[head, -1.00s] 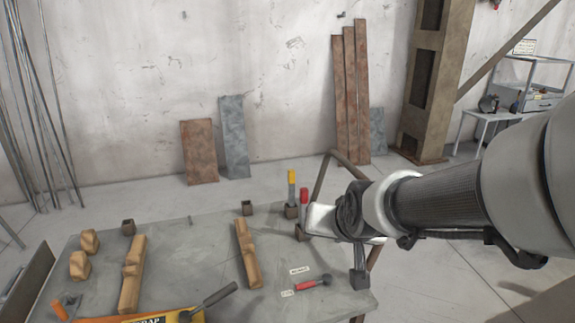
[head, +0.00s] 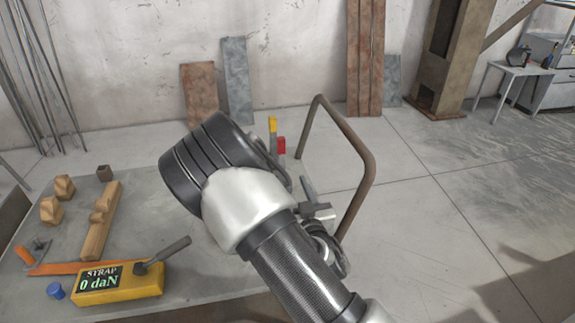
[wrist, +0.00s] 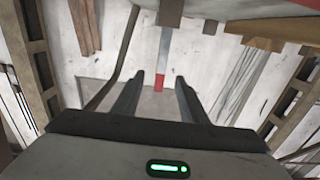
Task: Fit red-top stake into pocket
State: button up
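The red-top stake shows in the head view as a red tip (head: 281,145) just right of my wrist, its lower part hidden by my arm. In the wrist view, which looks upside down, the grey stake (wrist: 164,48) runs from a brown block (wrist: 171,14) to its red end. I cannot tell how deep it sits in that block. My gripper (wrist: 160,77) is open, with the red end between or just beyond its fingertips and a gap on both sides. My arm hides the gripper in the head view. A yellow-top stake (head: 272,124) stands close behind the red one.
A bent brown tube frame (head: 370,150) stands right of the table. A grey upright fitting (head: 315,208) is near my forearm. The floor to the right is clear.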

aim_at(283, 161)
jog(key=b+x, duration=0.1)
jog(key=x, duration=1)
jog(key=shift+w+a, duration=0.15)
jog(key=shift+w, duration=0.05)
jog(key=shift+b+x, duration=0.75)
jog(key=shift+x, duration=1.9)
jog(key=shift+a+r, duration=0.1)
jog(key=shift+a, duration=0.05)
grip_shut()
